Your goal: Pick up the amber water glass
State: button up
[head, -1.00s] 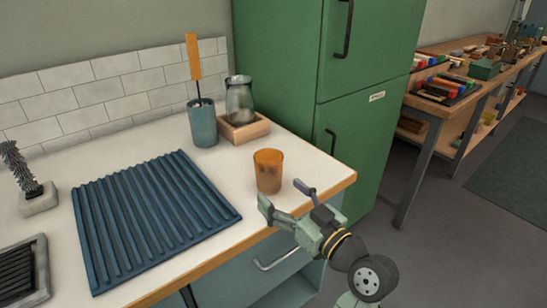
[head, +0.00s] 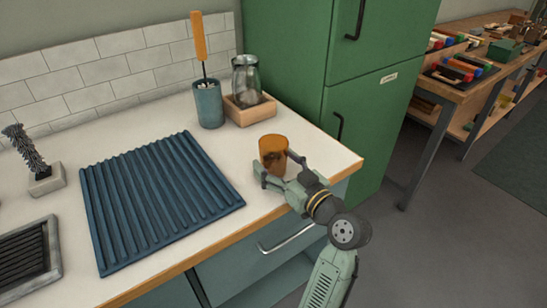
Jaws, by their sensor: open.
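The amber water glass (head: 273,149) stands upright on the white counter near its right end, in the head view. My gripper (head: 274,171) is open at the glass's lower part, with one finger at its left side and one at its right. The glass seems to lie between the fingers, but I cannot tell whether they touch it. The gripper hides part of the glass's base.
A ridged blue mat (head: 160,200) lies left of the glass. A blue cup (head: 209,104) with an orange-handled tool and a glass jar (head: 246,80) in a wooden tray (head: 250,113) stand behind. A green cabinet (head: 375,120) rises at the right.

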jog(key=shift+x, duration=0.8)
jog(key=shift+c, duration=0.4)
jog(key=c, duration=1.5)
